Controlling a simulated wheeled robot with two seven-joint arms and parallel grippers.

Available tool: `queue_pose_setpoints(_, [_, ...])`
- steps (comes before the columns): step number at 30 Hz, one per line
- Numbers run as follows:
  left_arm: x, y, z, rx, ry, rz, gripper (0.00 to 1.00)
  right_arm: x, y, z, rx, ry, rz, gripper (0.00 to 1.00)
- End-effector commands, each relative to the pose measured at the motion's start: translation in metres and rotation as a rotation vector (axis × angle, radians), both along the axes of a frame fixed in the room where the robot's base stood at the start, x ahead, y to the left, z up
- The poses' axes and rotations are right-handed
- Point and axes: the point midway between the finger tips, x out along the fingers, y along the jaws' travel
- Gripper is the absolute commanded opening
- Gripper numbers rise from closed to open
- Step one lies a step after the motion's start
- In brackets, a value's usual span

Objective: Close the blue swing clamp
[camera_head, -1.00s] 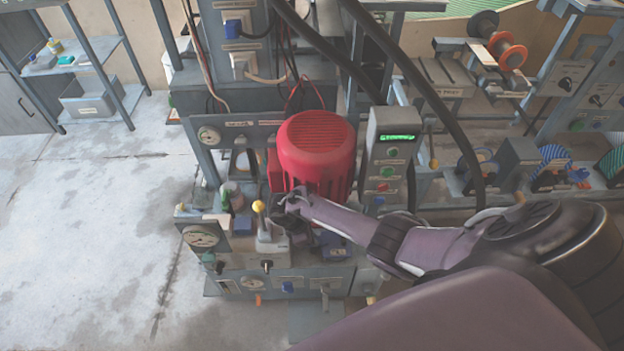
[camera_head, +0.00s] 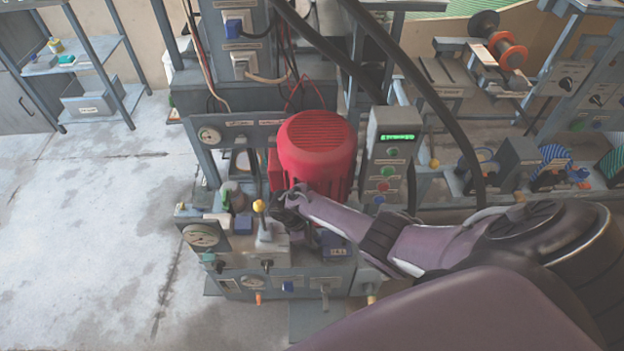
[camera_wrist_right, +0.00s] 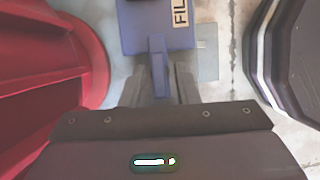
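My right gripper (camera_head: 290,212) is over the front bench, just in front of the red motor. The right wrist view shows its two dark fingers (camera_wrist_right: 165,85) on either side of a narrow blue bar (camera_wrist_right: 158,65), which looks like the blue swing clamp's arm. The bar lies close to the left finger, and I cannot tell whether both fingers touch it. Beyond it is a blue block (camera_wrist_right: 160,22) with a label partly reading "FIL". A labelled blue block (camera_head: 336,246) also shows right of the gripper in the head view. The clamp's pivot is hidden. My left gripper is out of view.
The red motor (camera_head: 317,152) stands close behind the gripper. A control box (camera_head: 390,150) with a green display stands to its right. A yellow-knobbed lever (camera_head: 259,206) is close on the left. Floor is clear farther left.

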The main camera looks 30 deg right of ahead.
Motion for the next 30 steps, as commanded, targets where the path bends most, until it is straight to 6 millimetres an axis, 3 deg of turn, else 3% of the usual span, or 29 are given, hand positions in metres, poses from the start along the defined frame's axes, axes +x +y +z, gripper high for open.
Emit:
queue_pose_setpoints(12, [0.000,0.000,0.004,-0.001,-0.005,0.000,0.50,0.003,0.002,0.009,0.002,-0.003,0.002,0.35])
queue_pose_setpoints(21, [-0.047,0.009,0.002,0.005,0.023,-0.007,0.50,0.012,0.018,0.055,0.001,-0.002,0.002,0.35])
queue_pose_setpoints(30, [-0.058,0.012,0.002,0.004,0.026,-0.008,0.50,0.016,0.025,0.072,0.001,0.000,0.001,0.35])
